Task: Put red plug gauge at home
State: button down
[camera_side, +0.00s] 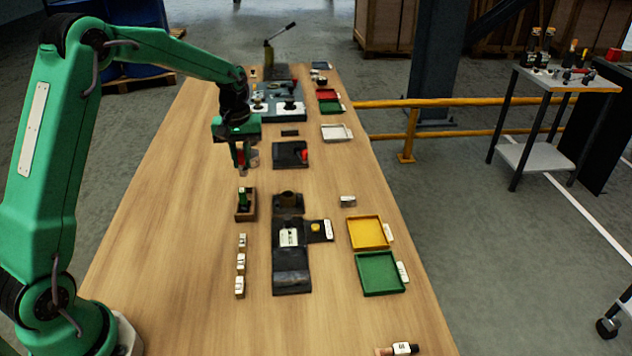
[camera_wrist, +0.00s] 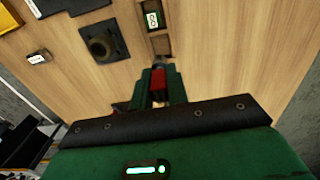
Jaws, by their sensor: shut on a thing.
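My gripper (camera_side: 241,160) is shut on the red plug gauge (camera_side: 240,157), held above the table. In the wrist view the red gauge (camera_wrist: 158,84) sits between the two green fingers, its far end pointing toward a small wooden rack (camera_wrist: 167,30). In the side view the wooden rack (camera_side: 246,216) stands on the table nearer the camera than my gripper. A green plug gauge (camera_side: 243,197) stands upright in it. The wrist view shows one rack pocket with the green gauge (camera_wrist: 153,19) and a bare-looking pocket beside it. The gauge's lower end is partly hidden by the fingers.
A black plate with a round socket (camera_side: 287,200) lies right of the rack. A dark plate with a red knob (camera_side: 304,154) lies right of my gripper. Several labelled blocks (camera_side: 241,263) line up nearer the camera. Yellow (camera_side: 384,236) and green (camera_side: 380,288) trays are at the right.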

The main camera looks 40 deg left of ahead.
aim_at(243, 175)
jog(key=shift+s+a, duration=0.1)
jog(key=shift+a, duration=0.05)
jog(key=shift+f, duration=0.2)
jog(key=shift+f, duration=3.45)
jog(key=shift+f, duration=0.35)
jog(key=c, duration=1.3)
grip_release()
jog(key=shift+r, duration=0.1)
jog(key=shift+r, duration=3.45)
